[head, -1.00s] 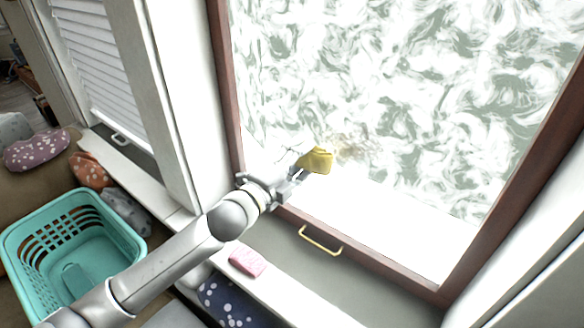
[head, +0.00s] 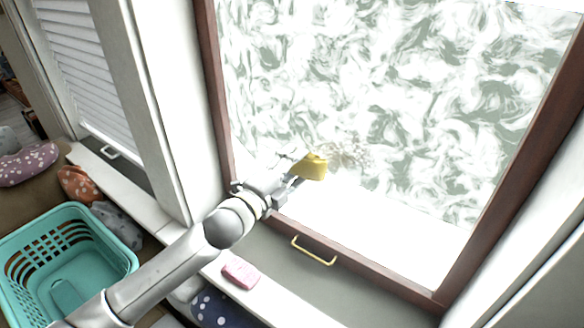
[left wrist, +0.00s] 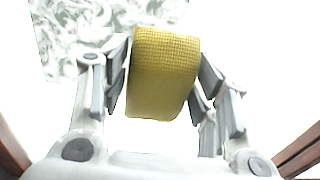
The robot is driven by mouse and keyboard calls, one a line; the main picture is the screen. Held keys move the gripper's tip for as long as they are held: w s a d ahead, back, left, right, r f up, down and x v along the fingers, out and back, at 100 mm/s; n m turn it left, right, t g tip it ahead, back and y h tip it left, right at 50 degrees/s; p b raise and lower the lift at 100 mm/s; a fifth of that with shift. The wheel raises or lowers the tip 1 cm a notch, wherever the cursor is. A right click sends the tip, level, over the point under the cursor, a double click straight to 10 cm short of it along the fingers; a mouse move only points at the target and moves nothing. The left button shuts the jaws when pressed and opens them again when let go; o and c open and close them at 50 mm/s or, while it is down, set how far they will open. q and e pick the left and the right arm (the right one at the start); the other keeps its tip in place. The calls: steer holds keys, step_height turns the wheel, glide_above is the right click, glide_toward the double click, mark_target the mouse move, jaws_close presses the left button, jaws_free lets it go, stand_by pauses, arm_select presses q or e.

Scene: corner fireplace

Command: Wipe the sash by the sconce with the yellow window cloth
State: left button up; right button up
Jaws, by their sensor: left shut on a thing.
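My left gripper (head: 298,170) is shut on the yellow window cloth (head: 314,167) in front of the lower left part of the window. The folded cloth also fills the space between the fingers in the left wrist view (left wrist: 163,70). The sash (head: 470,225) has a dark reddish-brown frame around a swirled green and white pane. A brownish smudge (head: 348,153) shows on the pane just right of the cloth. I cannot tell whether the cloth touches the glass. No sconce shows, and my right gripper is not in view.
A brass handle (head: 313,250) sits below the sash. A pink cloth or sponge (head: 241,273) lies on the white sill under my left arm. A teal basket (head: 70,245) stands at the lower left near several cushions. A second window with white blinds (head: 78,75) is at the left.

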arm_select(q)
steer(key=shift+w+d, duration=0.4)
steer(key=shift+w, duration=0.2)
